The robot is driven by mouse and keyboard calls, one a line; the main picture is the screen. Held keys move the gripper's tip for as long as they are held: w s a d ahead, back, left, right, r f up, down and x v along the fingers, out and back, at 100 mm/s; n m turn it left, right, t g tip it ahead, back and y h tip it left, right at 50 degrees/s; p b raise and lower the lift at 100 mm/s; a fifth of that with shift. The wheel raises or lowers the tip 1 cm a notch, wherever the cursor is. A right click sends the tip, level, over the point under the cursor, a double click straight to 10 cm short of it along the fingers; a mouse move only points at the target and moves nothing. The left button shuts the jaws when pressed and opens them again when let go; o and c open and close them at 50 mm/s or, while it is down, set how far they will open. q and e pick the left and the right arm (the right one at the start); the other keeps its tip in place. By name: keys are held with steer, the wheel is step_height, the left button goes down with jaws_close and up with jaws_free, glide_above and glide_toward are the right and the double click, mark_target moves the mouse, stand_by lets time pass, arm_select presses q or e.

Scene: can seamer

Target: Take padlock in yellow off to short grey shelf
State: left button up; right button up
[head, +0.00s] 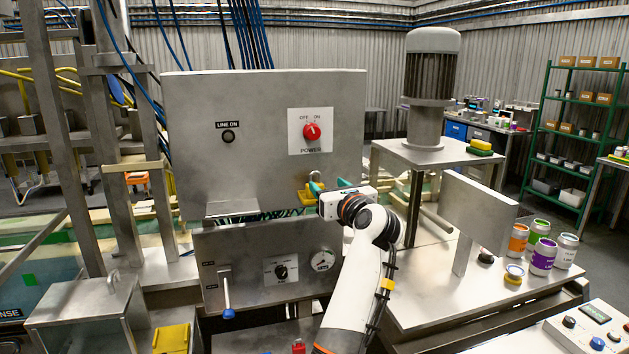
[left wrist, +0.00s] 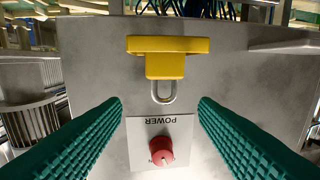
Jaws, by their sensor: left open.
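The yellow padlock (head: 306,196) is low on the front of the grey power box, below the red POWER switch (head: 312,131). In the left wrist view, which looks inverted, the padlock (left wrist: 165,66) shows its yellow body and metal shackle, against a wider yellow piece (left wrist: 195,45). My left gripper (head: 329,182) is open, its teal fingers spread beside the padlock; in the wrist view the gripper (left wrist: 160,101) has nothing between its fingers, with the padlock beyond the tips. A short grey shelf (head: 232,209) juts from the box's lower left edge; it also shows in the wrist view (left wrist: 285,46).
Below the box is a lower panel (head: 240,262) with a lever and dials. To the right, a steel table (head: 420,285) carries an upright grey plate (head: 480,212) and several cans (head: 543,256). A motor (head: 431,80) stands behind. Cables hang beneath the box.

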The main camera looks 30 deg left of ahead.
mark_target(315, 178)
arm_select(q)
steer(key=p+x, duration=0.1)
steer(key=x, duration=0.1)
steer(key=p+x, duration=0.2)
steer(key=x, duration=0.1)
steer(key=shift+s+a, duration=0.1)
steer(key=shift+a, duration=0.3)
steer(key=shift+a+f, duration=0.15)
steer(key=shift+a, duration=0.15)
steer(key=shift+d, duration=0.2)
steer(key=shift+c, duration=0.5)
steer(key=c, duration=1)
steer(key=shift+p, duration=0.3)
